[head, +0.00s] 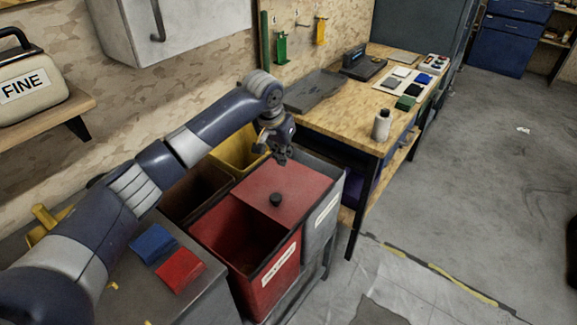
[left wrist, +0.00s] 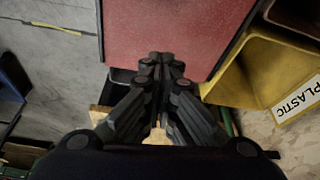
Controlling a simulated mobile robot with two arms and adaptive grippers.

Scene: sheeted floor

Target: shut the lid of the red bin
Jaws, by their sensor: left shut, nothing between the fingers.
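The red bin (head: 274,278) stands in the row of bins in the lower middle of the head view. Its near part is open and shows a dark red inside. The flat red lid (head: 300,180) with a black knob (head: 275,199) lies beyond the opening, set off toward the far right, up to a grey bin. In the left wrist view the lid (left wrist: 180,30) fills the upper middle. My left gripper (head: 281,157) is shut and empty at the lid's far edge; its fingertips (left wrist: 160,58) overlap that edge in the wrist view. I cannot tell whether they touch. My right gripper is not in view.
A yellow bin (head: 236,148) and a brown bin (head: 192,190) stand behind the red bin. The grey bin (head: 322,222) is beside it. A wooden workbench (head: 345,122) with a white bottle (head: 381,125) stands at the far right. The floor to the right is mostly open.

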